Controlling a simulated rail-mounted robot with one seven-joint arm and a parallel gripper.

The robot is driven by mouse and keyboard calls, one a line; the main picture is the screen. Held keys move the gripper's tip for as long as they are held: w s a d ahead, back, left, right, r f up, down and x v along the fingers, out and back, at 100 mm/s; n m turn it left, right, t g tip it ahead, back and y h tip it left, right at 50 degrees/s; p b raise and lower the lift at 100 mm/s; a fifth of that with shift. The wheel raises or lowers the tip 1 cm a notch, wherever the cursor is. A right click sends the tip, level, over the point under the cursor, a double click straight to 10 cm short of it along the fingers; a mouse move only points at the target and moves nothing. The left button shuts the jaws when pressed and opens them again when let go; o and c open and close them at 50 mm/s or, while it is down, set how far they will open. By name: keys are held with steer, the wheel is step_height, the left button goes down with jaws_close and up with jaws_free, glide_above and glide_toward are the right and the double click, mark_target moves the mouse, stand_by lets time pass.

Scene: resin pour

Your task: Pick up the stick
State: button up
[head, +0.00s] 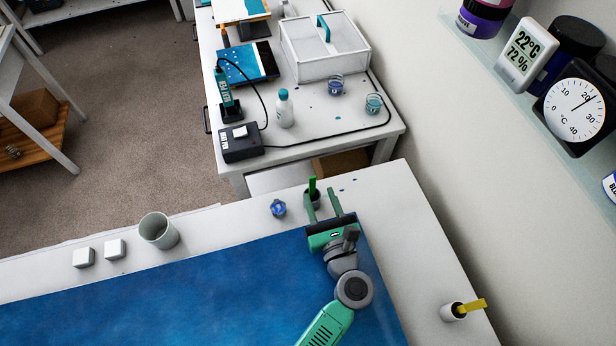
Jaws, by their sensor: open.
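A green stick (313,184) stands upright in a small dark-grey cup (316,198) near the far edge of the white table. My gripper (320,194) is open, with its two fingers extending toward this cup. In the picture the cup and the stick's lower part appear between or just behind the fingers. I cannot tell the height gap or whether they touch. A yellow stick (472,306) leans out of a small white cup (452,312) at the right of the table, away from my gripper.
A blue resin surface (180,290) covers much of the white table (400,220). A small blue jar (278,208) stands left of my gripper. Farther left are a grey cup (158,231) and two white blocks (114,249). A second table (300,135) with tools stands behind. A wall rises at right.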

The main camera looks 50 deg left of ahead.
mark_target(313, 182)
steer(key=x, duration=0.6)
steer(key=shift+a+r, duration=0.25)
steer(key=shift+a, duration=0.1)
steer(key=shift+w+a, duration=0.2)
steer(key=shift+a, duration=0.2)
steer(key=shift+c, duration=0.2)
jaws_close()
